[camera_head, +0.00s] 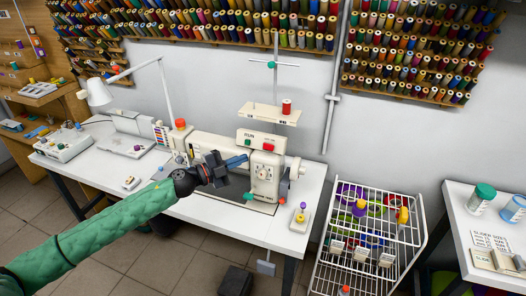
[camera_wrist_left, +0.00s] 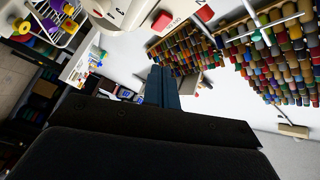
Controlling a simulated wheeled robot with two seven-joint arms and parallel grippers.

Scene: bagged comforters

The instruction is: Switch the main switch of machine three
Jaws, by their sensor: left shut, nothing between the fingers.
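A white sewing machine (camera_head: 263,176) stands on a white table. A control box labelled RUN (camera_head: 262,134), with a green button (camera_head: 249,143) and a red button (camera_head: 268,147), sits on top of it. My left gripper (camera_head: 244,160) is shut and empty, its blue fingers pointing right, just in front of the machine's upper body below the green button. I cannot tell whether they touch it. In the left wrist view the shut fingers (camera_wrist_left: 161,86) point up the picture, with a red button (camera_wrist_left: 161,21) above them. My right gripper is not in view.
A thread stand with a red spool (camera_head: 286,106) rises behind the machine. A lamp (camera_head: 97,92) and another machine (camera_head: 131,134) are to the left. A white wire cart (camera_head: 365,240) stands to the right. The table's front left part is mostly clear.

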